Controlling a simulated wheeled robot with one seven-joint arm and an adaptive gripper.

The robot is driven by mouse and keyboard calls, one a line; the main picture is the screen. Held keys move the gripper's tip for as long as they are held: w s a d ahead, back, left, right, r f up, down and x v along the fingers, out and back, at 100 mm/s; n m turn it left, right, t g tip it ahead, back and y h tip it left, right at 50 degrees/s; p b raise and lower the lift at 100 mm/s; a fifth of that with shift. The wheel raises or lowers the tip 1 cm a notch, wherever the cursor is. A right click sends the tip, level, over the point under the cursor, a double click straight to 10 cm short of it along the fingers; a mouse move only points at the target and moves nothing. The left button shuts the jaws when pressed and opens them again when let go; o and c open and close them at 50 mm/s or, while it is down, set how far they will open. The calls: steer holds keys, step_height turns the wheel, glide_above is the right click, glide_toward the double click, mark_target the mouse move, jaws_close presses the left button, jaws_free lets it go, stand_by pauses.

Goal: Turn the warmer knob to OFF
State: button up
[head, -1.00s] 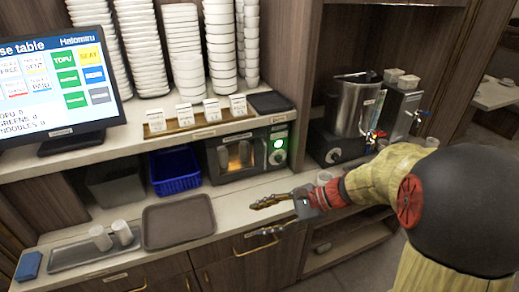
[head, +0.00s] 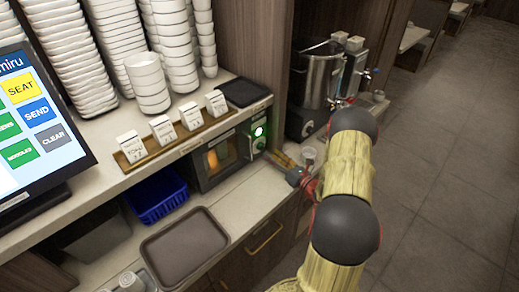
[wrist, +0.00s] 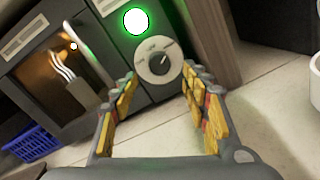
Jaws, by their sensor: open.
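The warmer (head: 222,158) sits under the shelf, its window glowing orange and a green light lit on its right-hand panel. Its knob (wrist: 158,62) is a round pale dial with a dark pointer, just below the green light in the wrist view. The dial's lettering is too small to read surely. In the head view the knob (head: 259,145) is small, below the light. My gripper (wrist: 160,98) is open and empty, its yellow-padded fingers pointing at the panel. The knob shows beyond and between the fingertips, apparently not touched. In the head view my gripper (head: 282,160) is partly hidden by my arm.
A blue basket (head: 157,195) and a brown tray (head: 185,248) lie left of the warmer. A steel urn (head: 312,90) stands to the right, past a wooden divider. A cup (head: 308,156) stands on the counter near my gripper. Bowls and labelled boxes fill the shelf above.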

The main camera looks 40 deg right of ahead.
mark_target(262, 148)
steer(key=w, duration=0.5)
steer(key=shift+w+a, duration=0.1)
steer(key=shift+w, duration=0.3)
steer(key=shift+c, duration=1.2)
steer(key=shift+b, duration=0.3)
steer(key=c, duration=0.9)
